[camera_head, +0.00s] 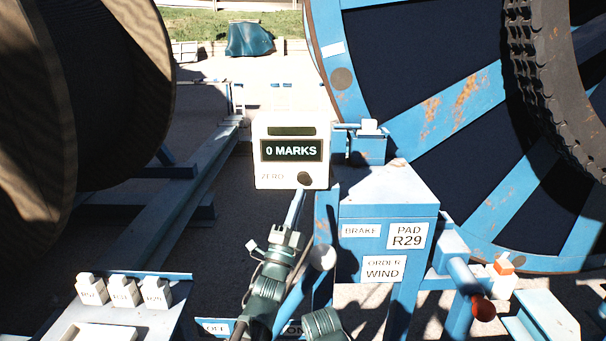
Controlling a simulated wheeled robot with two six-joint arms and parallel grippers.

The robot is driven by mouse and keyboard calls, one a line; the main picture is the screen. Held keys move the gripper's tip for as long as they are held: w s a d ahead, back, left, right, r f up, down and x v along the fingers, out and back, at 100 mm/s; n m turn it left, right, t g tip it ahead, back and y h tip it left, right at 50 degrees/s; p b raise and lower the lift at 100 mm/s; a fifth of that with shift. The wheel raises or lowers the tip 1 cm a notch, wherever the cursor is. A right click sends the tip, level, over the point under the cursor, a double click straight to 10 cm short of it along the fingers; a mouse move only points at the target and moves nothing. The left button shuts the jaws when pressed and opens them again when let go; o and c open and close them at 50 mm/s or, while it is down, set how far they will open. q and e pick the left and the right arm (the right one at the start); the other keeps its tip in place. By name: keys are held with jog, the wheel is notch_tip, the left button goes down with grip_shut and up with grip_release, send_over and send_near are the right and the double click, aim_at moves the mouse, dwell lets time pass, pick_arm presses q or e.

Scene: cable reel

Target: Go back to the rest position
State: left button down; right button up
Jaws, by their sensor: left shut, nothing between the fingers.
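My left gripper (298,205) reaches up from the bottom middle. Its narrow fingers are shut with nothing between them. Their tips are just below the dark round knob (304,179) on the white counter box (262,183); I cannot tell whether they touch it. The counter display (291,150) reads "0 MARKS", and "ZERO" is printed left of the knob. My right gripper is not in view.
A blue stand (388,214) with BRAKE, PAD R29 and ORDER WIND labels is right of my left gripper. A big blue reel (455,105) fills the right, a brown drum (105,90) the left. Labelled blocks (123,291) stand at lower left.

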pick_arm(q)
jog(key=w+a+f+n+g+y, duration=0.2)
jog(key=a+f+n+g+y, duration=0.15)
jog(key=f, duration=0.25)
jog(key=w+a+f+n+g+y, duration=0.2)
jog(key=w+a+f+n+y, duration=0.15)
jog(key=f, duration=0.25)
jog(key=s+a+f+n+g+y, duration=0.1)
jog(key=s+a+f+n+g, duration=0.25)
jog(key=f, duration=0.45)
jog(key=s+a+f+n+g+y, duration=0.2)
jog(key=s+f+n+g, duration=0.25)
jog(key=f, duration=0.35)
jog(key=s+a+f+n+g, duration=0.2)
jog(key=s+f+g, duration=0.25)
jog(key=s, duration=0.45)
jog(key=s+a+f+n+g, duration=0.25)
jog(key=s+g, duration=0.25)
jog(key=s, duration=0.3)
jog(key=s+d+m+g, duration=0.1)
jog(key=s+d+m, duration=0.2)
jog(key=d, duration=0.9)
jog(key=s, duration=0.2)
jog(key=shift+s+f+y, duration=0.3)
jog(key=shift+f+y, duration=0.1)
jog(key=shift+m, duration=0.25)
